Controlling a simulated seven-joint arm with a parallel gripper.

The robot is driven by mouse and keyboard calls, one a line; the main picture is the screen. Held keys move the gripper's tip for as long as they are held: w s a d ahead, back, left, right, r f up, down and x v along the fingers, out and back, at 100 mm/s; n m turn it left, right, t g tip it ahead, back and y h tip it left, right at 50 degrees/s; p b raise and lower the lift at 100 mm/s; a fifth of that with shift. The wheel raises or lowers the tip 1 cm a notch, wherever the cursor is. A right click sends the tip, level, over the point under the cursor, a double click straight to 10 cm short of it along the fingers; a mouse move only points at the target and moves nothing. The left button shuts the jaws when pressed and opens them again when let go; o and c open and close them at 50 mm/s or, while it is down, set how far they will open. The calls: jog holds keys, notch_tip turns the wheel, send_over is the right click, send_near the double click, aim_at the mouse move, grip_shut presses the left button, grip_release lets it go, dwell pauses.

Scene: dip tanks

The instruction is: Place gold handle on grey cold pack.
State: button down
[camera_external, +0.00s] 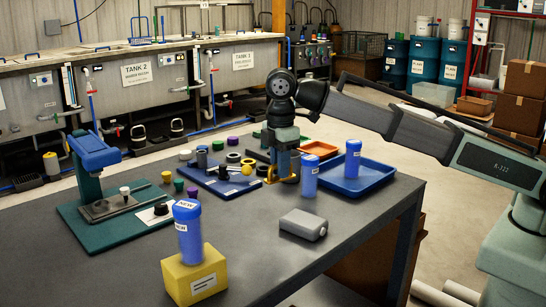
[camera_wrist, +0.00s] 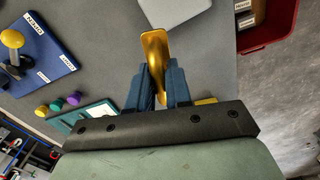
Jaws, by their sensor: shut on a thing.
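The gold handle (camera_external: 276,180) is in my gripper (camera_external: 285,165), held above the dark table. In the wrist view the gold handle (camera_wrist: 154,47) sticks up from between the blue fingers of my gripper (camera_wrist: 158,82), which are shut on it. The grey cold pack (camera_external: 303,224) lies flat on the table, below and to the right of my gripper in the external view, apart from the handle. A grey shape (camera_wrist: 175,11) is cut off at the top of the wrist view; I cannot tell whether it is the cold pack.
Blue cylinders stand near: one (camera_external: 310,175) right of my gripper, one (camera_external: 353,158) in a blue tray (camera_external: 375,183), and one (camera_external: 187,228) on a yellow block (camera_external: 194,274). A blue board (camera_external: 222,181) with small parts lies behind left. Table around the cold pack is clear.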

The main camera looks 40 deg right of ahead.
jog(key=n, duration=0.1)
send_over(304, 219)
jog(key=f, duration=0.1)
jog(key=shift+n, duration=0.6)
jog(key=shift+w+f, duration=0.1)
jog(key=shift+f, duration=4.9)
jog(key=shift+f, duration=0.15)
jog(key=c, duration=1)
grip_release()
jog(key=shift+c, duration=0.2)
notch_tip(304, 219, up, 12)
jog(key=shift+r, duration=0.2)
